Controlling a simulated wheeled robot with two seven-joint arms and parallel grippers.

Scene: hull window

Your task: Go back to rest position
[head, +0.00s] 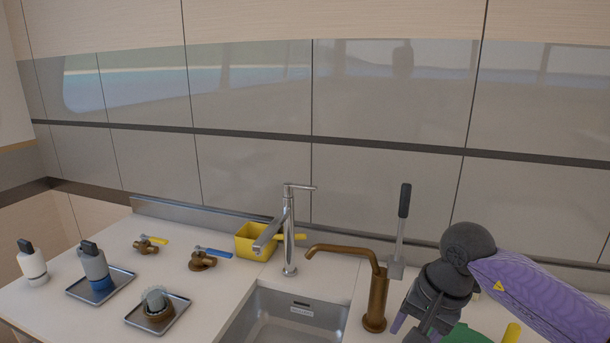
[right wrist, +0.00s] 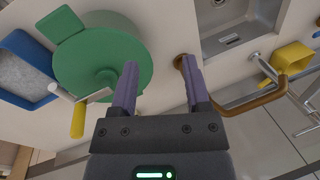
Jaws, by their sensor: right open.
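My right arm comes in from the right in the head view, with its gripper (head: 418,330) low at the right, beside the brown faucet and partly cut off by the bottom edge. In the right wrist view the right gripper (right wrist: 157,82) is open, its two purple fingers apart with nothing held between them. Below the fingers are the white counter and a round green object (right wrist: 105,65) with a yellow handle (right wrist: 78,120). My left gripper does not show in the head view.
A brown faucet (head: 377,300), a pump lever (head: 400,235), a chrome faucet (head: 289,240) and a yellow scoop (head: 256,237) stand around the steel sink (head: 285,318). A blue tray (right wrist: 25,60) lies beside the green object.

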